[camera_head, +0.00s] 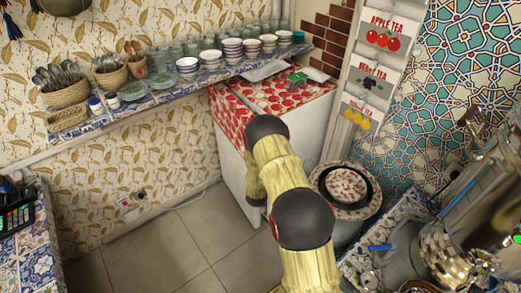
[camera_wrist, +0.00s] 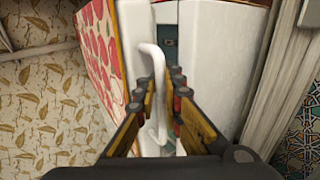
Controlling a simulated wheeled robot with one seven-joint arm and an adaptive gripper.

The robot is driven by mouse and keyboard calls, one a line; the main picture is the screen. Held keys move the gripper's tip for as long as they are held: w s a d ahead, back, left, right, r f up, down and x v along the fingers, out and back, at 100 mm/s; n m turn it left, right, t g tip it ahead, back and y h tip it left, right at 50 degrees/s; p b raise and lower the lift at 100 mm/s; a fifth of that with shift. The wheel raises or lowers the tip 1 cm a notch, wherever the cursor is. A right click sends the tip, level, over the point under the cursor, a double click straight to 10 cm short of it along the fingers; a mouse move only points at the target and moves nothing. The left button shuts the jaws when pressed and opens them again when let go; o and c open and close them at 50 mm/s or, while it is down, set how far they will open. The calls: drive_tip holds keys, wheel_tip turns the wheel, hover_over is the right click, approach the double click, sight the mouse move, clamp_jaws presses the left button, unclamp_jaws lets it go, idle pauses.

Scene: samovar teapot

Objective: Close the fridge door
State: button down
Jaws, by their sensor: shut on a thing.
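The white fridge (camera_head: 235,170) stands against the patterned wall under the shelf, its top covered in a red fruit print. In the wrist view, a narrow dark gap (camera_wrist: 169,48) shows between white panels, so the fridge door looks slightly ajar. The white bar handle (camera_wrist: 158,62) runs between the fingers of my gripper (camera_wrist: 163,80), which is shut on it. In the head view my arm covers part of the fridge front and hides the gripper and handle.
A shelf (camera_head: 165,92) with cups, bowls and cutlery baskets runs above the fridge. A round patterned bin (camera_head: 345,188) stands to its right. A tiled counter with metal ware (camera_head: 445,250) is at the lower right. The tiled floor (camera_head: 160,245) at left is clear.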

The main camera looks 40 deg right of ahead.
drive_tip(key=c, duration=2.3)
unclamp_jaws()
drive_tip(key=shift+s+f, duration=0.2)
drive_tip(key=shift+s, duration=0.05)
drive_tip(key=shift+o, duration=0.3)
drive_tip(key=shift+w+r, duration=0.1)
drive_tip(key=v, duration=1.2)
drive_tip(key=shift+c, duration=0.4)
